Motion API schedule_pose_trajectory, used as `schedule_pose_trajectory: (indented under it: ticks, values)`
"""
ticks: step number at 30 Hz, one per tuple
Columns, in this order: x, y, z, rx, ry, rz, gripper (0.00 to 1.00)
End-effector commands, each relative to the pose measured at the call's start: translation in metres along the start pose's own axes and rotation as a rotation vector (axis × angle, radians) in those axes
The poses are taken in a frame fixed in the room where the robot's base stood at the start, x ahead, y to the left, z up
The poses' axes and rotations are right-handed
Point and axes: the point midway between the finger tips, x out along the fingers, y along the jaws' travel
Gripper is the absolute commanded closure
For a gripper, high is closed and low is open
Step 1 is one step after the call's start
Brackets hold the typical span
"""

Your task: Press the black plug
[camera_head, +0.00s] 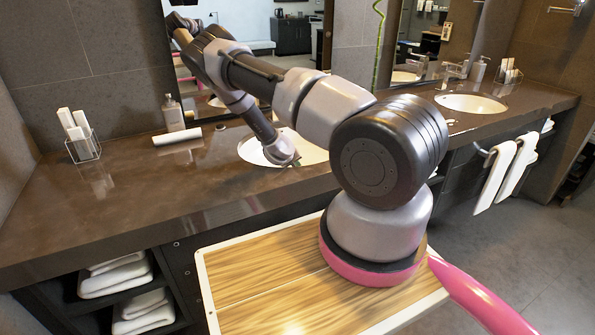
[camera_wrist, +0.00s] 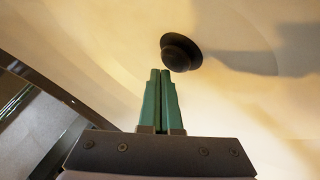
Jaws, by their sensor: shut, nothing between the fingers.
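The black plug (camera_wrist: 180,50) is a round, domed stopper with a flared rim, set in the pale curved bowl of the sink in the wrist view. My gripper (camera_wrist: 161,73) has two green fingers closed together with nothing between them. Their tips show just below and left of the plug in the picture. I cannot tell how large the gap between tips and plug is. In the head view my arm reaches down into the left sink (camera_head: 256,152). The plug is not visible in the head view.
A dark countertop (camera_head: 130,200) surrounds the sink. A second sink (camera_head: 470,103) is at right. A mirror is behind.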

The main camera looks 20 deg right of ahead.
Motion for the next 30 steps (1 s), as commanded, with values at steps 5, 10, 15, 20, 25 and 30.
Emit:
schedule_pose_trajectory:
  ticks: [5,10,15,20,25,30]
  values:
    - [0.0045,-0.0109,0.0239,-0.017,-0.028,-0.008,1.00]
    - [0.0055,-0.0119,0.0256,-0.018,-0.029,-0.008,1.00]
    - [0.0066,-0.0136,0.0262,-0.019,-0.028,-0.009,1.00]
    - [0.0072,-0.0152,0.0267,-0.021,-0.028,-0.011,1.00]
    - [0.0069,-0.0159,0.0266,-0.022,-0.027,-0.011,1.00]
    - [0.0066,-0.0164,0.0264,-0.023,-0.027,-0.012,1.00]
